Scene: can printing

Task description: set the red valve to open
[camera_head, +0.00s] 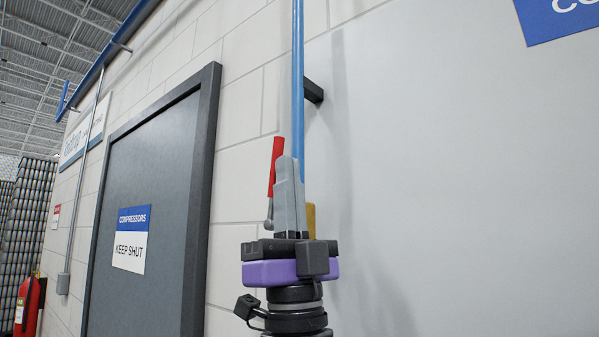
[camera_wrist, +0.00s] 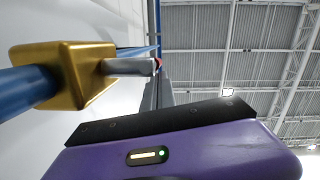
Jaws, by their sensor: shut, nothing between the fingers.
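The red valve lever (camera_head: 275,166) stands nearly upright, roughly in line with the blue pipe (camera_head: 298,80). The brass valve body (camera_head: 311,218) is mostly hidden behind my gripper (camera_head: 290,162). In the wrist view the brass body (camera_wrist: 84,76) sits on the pipe at left, with a grey stem (camera_wrist: 128,67) reaching toward my fingers. Only a small red bit of the lever (camera_wrist: 158,63) shows there. My gripper is shut and empty, fingers pointing up, just right of the lever in the head view. I cannot tell whether they touch.
A grey door (camera_head: 150,210) with a blue and white sign (camera_head: 131,239) is at left. A black pipe bracket (camera_head: 313,91) sticks out of the wall above my gripper. A red fire extinguisher (camera_head: 29,305) stands far left.

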